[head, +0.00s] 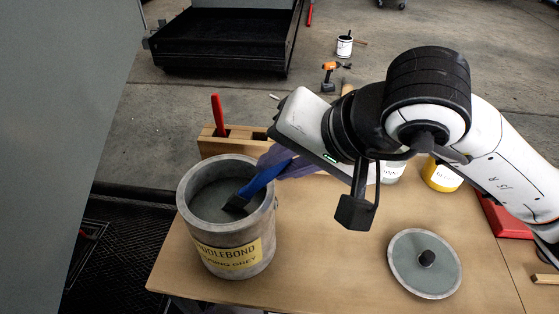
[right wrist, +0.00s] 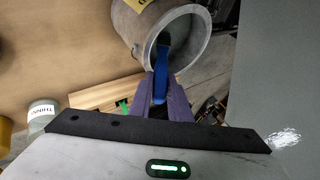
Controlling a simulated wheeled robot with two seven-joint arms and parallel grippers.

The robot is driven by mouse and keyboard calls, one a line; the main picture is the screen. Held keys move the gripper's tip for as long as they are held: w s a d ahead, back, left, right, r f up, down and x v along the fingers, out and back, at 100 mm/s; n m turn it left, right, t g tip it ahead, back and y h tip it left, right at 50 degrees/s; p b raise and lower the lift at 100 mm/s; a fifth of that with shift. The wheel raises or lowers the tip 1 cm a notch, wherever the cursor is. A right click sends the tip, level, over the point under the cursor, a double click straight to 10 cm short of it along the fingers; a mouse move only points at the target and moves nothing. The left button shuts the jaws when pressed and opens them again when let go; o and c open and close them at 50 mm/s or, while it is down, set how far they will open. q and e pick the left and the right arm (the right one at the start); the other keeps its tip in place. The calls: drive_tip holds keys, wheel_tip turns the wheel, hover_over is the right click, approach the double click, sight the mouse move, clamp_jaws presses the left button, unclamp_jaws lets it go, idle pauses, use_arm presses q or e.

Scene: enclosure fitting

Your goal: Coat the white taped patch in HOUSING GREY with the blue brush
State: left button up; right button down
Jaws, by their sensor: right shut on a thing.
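The blue brush (head: 262,180) is in my right gripper (head: 285,163), whose purple fingers are shut on its handle. Its dark bristle end is inside the mouth of the grey paint pot (head: 231,232); I cannot tell whether it touches the paint. The pot's yellow label partly reads "…SING GREY". In the right wrist view the brush (right wrist: 163,62) reaches from the fingers (right wrist: 162,95) into the pot (right wrist: 142,25). A white mottled mark (right wrist: 285,138) shows at the right there; I cannot tell whether it is the taped patch. My left gripper is out of view.
A large grey panel (head: 55,130) fills the left side. A round grey lid (head: 425,263) lies on the wooden table (head: 330,270). A wooden rack (head: 225,146) with a red-handled tool (head: 217,108) stands behind the pot.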

drive_tip(key=shift+r+p, duration=1.35)
drive_tip(key=shift+r, duration=2.1)
